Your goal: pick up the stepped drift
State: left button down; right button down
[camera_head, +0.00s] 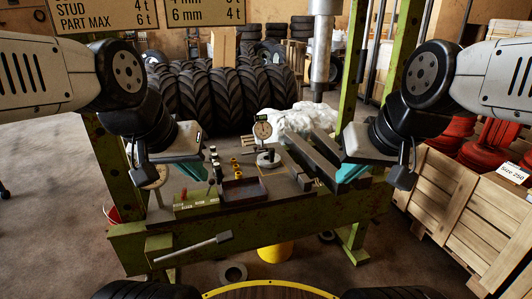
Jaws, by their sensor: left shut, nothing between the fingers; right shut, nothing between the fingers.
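Several small upright metal pieces (214,165) stand in a row at the left of the press bench (290,205). One may be the stepped drift, but they are too small to tell which. My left gripper (160,179) is shut and empty, left of these pieces and apart from them. My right gripper (347,176) is shut and empty over the right end of the bench, beside the dark metal blocks (316,160).
A dial gauge on a stand (263,131) and a dark red tray (243,190) occupy the bench middle. Green press posts (350,65) flank the bench. A steel ram (322,50) hangs above. A lever (193,249) projects in front. Wooden crates (450,205) stand right.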

aim_at(272, 151)
jog(key=i+l+u, duration=0.3)
jog(key=i+l, duration=0.35)
jog(key=i, duration=0.15)
jog(key=i+l+u, duration=0.3)
jog(key=i+l, duration=0.45)
